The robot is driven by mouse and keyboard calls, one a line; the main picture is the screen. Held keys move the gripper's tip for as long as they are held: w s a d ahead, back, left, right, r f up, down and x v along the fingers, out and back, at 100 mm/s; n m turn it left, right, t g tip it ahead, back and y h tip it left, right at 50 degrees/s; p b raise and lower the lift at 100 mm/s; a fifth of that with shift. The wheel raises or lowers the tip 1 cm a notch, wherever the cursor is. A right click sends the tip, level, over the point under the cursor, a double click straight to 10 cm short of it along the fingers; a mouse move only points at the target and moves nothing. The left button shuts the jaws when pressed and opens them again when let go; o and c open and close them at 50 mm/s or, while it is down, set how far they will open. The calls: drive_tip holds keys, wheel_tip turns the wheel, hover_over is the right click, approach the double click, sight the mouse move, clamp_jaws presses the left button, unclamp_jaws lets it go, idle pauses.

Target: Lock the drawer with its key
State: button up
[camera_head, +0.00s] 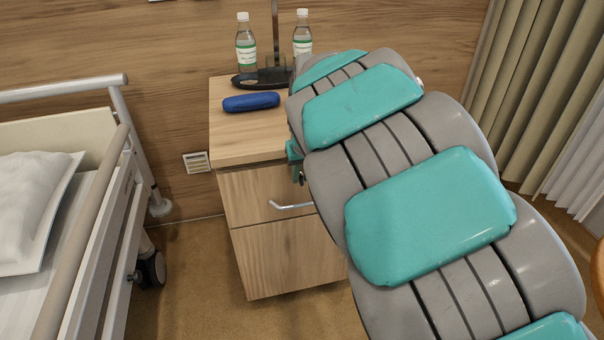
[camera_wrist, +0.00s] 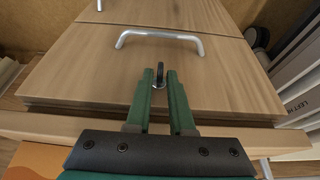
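The bedside cabinet has a wooden top drawer (camera_head: 255,192) with a metal handle (camera_head: 291,206). The drawer front also fills the middle of the wrist view (camera_wrist: 95,70), with its handle (camera_wrist: 158,36) beyond my fingertips, and it looks closed. A small dark key (camera_wrist: 159,77) stands at the drawer front near its top edge, between the two green fingers of my gripper (camera_wrist: 160,74). The fingers look open around it, with narrow gaps on both sides. In the head view my arm covers the cabinet's right side, and only a bit of my gripper (camera_head: 294,150) shows.
A bed with a rail (camera_head: 80,88) stands at the left. Curtains (camera_head: 540,90) hang at the right.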

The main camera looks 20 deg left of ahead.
clamp_jaws()
